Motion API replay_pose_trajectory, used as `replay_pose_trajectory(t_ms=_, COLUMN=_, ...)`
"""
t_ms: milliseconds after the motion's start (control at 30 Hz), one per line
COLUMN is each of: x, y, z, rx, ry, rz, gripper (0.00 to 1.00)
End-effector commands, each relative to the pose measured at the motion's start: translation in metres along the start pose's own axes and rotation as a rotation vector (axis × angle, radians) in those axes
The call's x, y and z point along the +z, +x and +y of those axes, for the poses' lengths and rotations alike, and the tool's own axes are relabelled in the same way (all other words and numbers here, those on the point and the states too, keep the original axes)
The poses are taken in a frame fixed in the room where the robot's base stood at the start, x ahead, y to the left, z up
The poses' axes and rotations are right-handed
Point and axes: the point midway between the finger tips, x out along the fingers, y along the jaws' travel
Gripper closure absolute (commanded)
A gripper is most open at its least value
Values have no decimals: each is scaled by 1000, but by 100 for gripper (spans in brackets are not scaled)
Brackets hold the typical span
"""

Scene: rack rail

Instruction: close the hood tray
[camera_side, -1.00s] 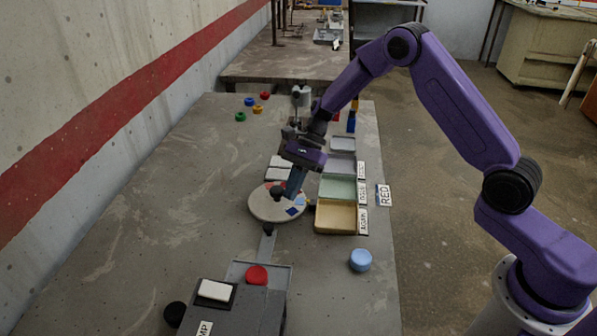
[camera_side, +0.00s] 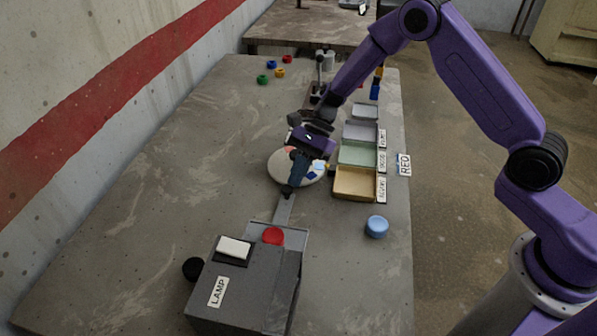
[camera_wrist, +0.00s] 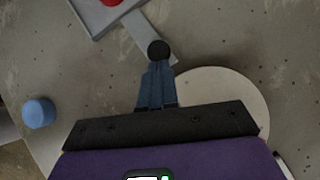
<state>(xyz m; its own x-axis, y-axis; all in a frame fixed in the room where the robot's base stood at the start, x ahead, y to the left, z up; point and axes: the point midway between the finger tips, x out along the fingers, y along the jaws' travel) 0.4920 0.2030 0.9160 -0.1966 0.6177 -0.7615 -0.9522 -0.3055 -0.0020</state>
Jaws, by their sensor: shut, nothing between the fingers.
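The hood tray (camera_side: 294,236) is a grey flat tray sticking out of the grey box marked LAMP (camera_side: 245,285). A red round piece (camera_side: 273,236) sits in it. A grey strip (camera_side: 283,210) runs from the tray to a dark knob (camera_side: 287,190). In the wrist view, the tray (camera_wrist: 97,20) is at the top and the strip leads to the knob (camera_wrist: 158,49). My gripper (camera_side: 292,183) is shut and empty, on the knob's far side from the box. Its fingertips (camera_wrist: 157,66) are right at the knob; I cannot tell if they touch.
A pale round disc (camera_side: 283,170) lies under and behind my gripper. Open bins (camera_side: 355,198) stand to its right. A blue round piece (camera_side: 376,227) lies right of the strip. A black knob (camera_side: 193,268) is left of the box. The table's left side is clear.

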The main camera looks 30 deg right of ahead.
Motion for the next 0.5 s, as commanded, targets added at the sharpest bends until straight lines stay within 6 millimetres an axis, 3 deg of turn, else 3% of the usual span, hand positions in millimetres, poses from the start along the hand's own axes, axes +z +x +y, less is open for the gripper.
replay_pose_trajectory(t_ms=300, x=56, y=47, z=37, rx=11, ry=-5, rz=-2, gripper=100)
replay_pose_trajectory(t_ms=500, x=81, y=69, z=54, rx=6, ry=-3, rz=-1, gripper=100)
